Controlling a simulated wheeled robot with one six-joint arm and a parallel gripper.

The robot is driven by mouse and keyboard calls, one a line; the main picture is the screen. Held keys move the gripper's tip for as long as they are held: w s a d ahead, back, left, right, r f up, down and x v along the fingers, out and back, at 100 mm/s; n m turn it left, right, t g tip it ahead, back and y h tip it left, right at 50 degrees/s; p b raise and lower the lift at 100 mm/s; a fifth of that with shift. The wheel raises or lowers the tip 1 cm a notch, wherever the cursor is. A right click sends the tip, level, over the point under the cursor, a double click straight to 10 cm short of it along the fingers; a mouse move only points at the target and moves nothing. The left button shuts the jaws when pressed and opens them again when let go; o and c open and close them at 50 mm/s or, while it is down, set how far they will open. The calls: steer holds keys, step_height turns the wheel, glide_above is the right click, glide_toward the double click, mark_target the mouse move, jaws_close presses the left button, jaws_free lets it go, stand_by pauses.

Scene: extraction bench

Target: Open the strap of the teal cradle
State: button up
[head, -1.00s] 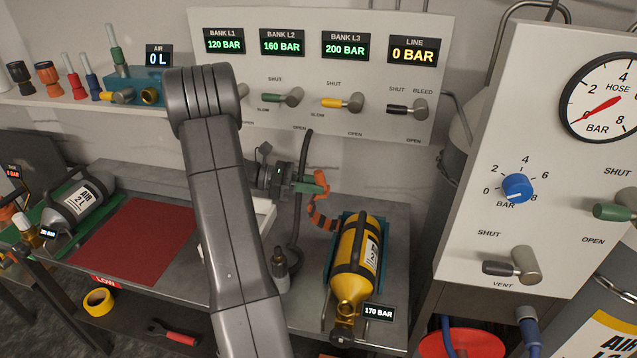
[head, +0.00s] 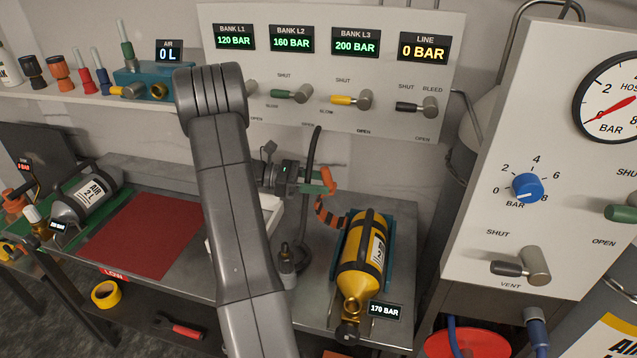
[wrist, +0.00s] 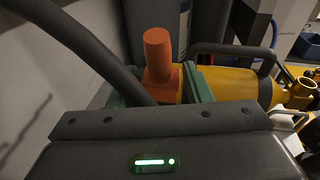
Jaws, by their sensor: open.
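The teal cradle (head: 389,252) stands on the bench and holds a yellow cylinder (head: 362,262) with dark bands. The orange segmented strap (head: 330,216) curves up from the cradle's back left, off the cylinder's top, towards an orange tab (head: 328,181). My gripper (head: 317,188) is open at this tab, behind and left of the cylinder. In the wrist view the orange tab (wrist: 157,55) stands up between the green fingers of my gripper (wrist: 160,88). Whether the fingers touch it I cannot tell. The strap's lower attachment is hidden.
A dark hose (head: 308,185) hangs close by my gripper. The valve panel (head: 330,105) rises behind the bench, and a gauge panel (head: 520,130) stands right. A 170 BAR display (head: 385,311) fronts the cylinder.

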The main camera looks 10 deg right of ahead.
steer(key=b+v, duration=0.1)
steer(key=v, duration=1.2)
steer(key=shift+a, duration=0.35)
steer(key=shift+w, duration=0.15)
steer(key=p+x, duration=0.1)
steer(key=x, duration=1.3)
steer(key=shift+r, duration=0.1)
